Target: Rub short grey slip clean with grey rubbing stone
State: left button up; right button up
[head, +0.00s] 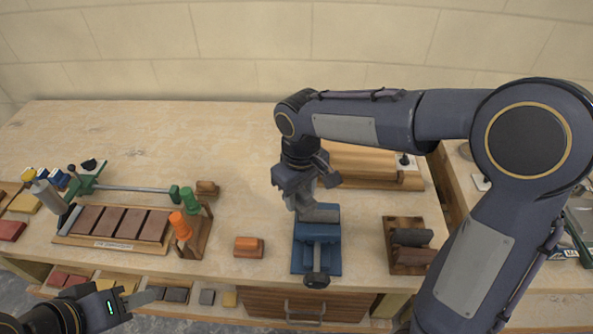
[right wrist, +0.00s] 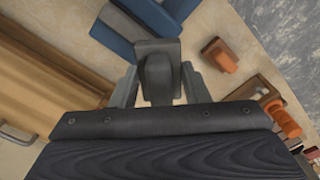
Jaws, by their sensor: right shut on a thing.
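My right gripper (head: 304,208) points down over the blue vise (head: 318,258) near the bench's front. In the right wrist view its fingers (right wrist: 158,88) are shut on a dark grey rounded piece (right wrist: 158,78). I cannot tell for sure which is the slip and which the rubbing stone. A grey piece (head: 322,214) also shows on the vise in the head view. My left gripper (head: 140,298) is low at the left, away from these; its opening is unclear.
A wooden rack (head: 391,226) with dark grey and brown pieces stands right of the vise. An orange-brown block (head: 248,247) lies left of it. A tray of brown stones (head: 85,240) and a stand with orange and green handles (head: 204,228) are further left. A wooden stand (head: 375,182) is behind.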

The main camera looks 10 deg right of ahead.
jog(key=r+p, duration=0.2)
jog(key=r, duration=0.1)
jog(key=shift+w+a, duration=0.1)
jog(key=shift+a, duration=0.1)
jog(key=shift+d+r+p, duration=0.1)
jog(key=shift+r+p, duration=0.45)
jog(key=shift+r, duration=0.1)
jog(key=shift+r+p, duration=0.35)
jog(key=shift+r, duration=0.1)
